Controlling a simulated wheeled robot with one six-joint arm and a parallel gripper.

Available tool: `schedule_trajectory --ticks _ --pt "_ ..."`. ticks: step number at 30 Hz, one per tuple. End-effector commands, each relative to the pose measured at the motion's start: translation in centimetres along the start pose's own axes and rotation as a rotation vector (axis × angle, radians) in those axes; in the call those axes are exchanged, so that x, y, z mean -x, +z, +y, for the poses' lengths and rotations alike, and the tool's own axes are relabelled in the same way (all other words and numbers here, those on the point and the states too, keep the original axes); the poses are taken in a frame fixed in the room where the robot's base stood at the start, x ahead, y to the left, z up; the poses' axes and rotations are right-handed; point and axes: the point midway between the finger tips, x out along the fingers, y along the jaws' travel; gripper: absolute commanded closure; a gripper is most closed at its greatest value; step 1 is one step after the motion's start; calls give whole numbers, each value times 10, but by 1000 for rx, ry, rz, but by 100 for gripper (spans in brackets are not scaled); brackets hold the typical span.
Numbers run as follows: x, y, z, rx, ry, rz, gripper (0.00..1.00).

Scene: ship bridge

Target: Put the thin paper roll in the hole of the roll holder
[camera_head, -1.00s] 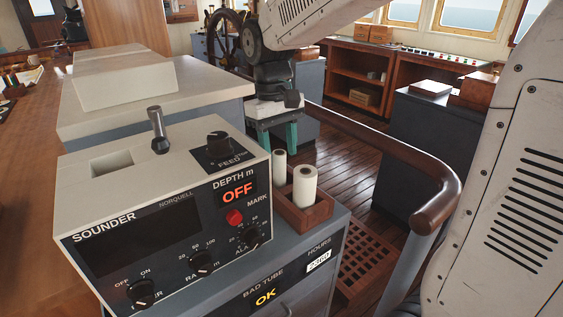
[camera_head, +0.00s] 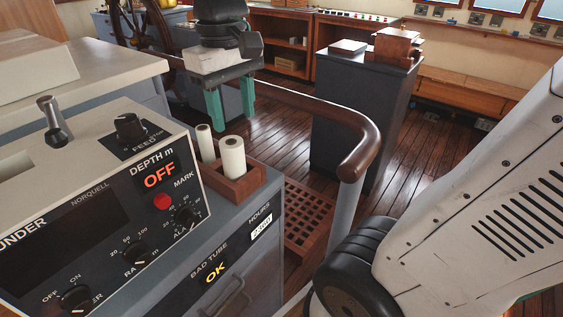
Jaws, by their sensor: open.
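The thin white paper roll (camera_head: 205,145) stands upright in a wooden box (camera_head: 238,190) on the grey cabinet's top. A thicker white roll (camera_head: 233,158) stands upright beside it on the right; both show dark core holes. My gripper (camera_head: 232,112) has teal fingers pointing down, spread apart with nothing between them. In the picture it is just above and behind the rolls, apart from them. I cannot tell which part is the roll holder; a rectangular recess (camera_head: 14,167) in the sounder's top, cut by the left edge, shows.
The sounder (camera_head: 107,190) with its lever (camera_head: 56,125) and feed knob (camera_head: 131,128) stands left of the box. A curved wooden handrail (camera_head: 335,112) runs behind and right of the box. A dark cabinet (camera_head: 360,110) stands farther back. The planked floor between is open.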

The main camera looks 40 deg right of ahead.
Motion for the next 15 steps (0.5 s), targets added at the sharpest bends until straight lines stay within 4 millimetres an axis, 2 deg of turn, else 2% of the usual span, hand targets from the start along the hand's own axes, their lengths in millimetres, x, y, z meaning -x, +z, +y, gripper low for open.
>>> schedule_trajectory --ticks 1,6,10,15 --pt "-7 22 1 -16 0 26 52" --pt "-38 75 2 -67 0 90 52" --pt "-58 99 1 -92 0 124 52" --pt "-70 112 3 -107 0 141 52"
